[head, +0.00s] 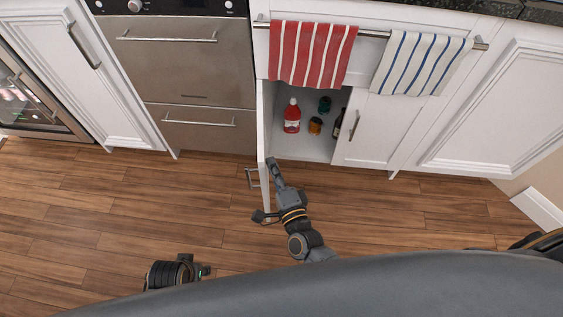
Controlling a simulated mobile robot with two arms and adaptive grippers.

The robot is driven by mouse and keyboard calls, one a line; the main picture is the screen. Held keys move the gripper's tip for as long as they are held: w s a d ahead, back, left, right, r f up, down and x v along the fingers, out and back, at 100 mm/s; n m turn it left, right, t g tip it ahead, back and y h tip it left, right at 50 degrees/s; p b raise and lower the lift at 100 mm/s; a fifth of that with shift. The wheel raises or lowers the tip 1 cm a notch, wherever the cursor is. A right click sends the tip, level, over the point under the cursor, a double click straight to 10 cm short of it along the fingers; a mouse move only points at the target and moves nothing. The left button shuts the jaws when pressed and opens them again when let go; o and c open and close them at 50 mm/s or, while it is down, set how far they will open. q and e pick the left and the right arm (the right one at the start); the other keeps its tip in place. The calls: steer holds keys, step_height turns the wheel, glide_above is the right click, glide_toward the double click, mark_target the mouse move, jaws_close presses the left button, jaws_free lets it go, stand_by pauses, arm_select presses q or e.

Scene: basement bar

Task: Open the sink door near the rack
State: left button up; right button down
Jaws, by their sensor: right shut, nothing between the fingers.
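The sink cabinet under the towel rack (376,34) has its left door (264,135) swung open toward me, seen nearly edge-on. The door's bar handle (253,178) is on its outer, left side. The cabinet's right door (382,128) is closed. My right gripper (273,163) is shut and empty, at the inner side of the open door, near its free edge. I cannot tell whether it touches the door. Part of my left arm shows at the lower left, but its fingers are not visible.
Inside the cabinet stand a red bottle (292,116), an orange-brown jar (315,126), a green item (324,104) and a dark bottle (338,123). A red striped towel (312,54) and a blue striped towel (421,63) hang above. The wooden floor (120,215) is clear.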

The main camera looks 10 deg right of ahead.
arm_select(q)
steer(key=shift+w+a+r+b, duration=0.1)
steer(key=shift+w+r+b, duration=0.1)
steer(key=shift+r, duration=0.3)
steer(key=shift+w+r+b, duration=0.1)
steer(key=shift+r+b, duration=0.05)
steer(key=shift+r, duration=0.35)
arm_select(e)
steer(key=a, duration=0.6)
steer(key=shift+w+a, duration=0.15)
steer(key=shift+w, duration=0.15)
arm_select(q)
steer(key=shift+r, duration=0.1)
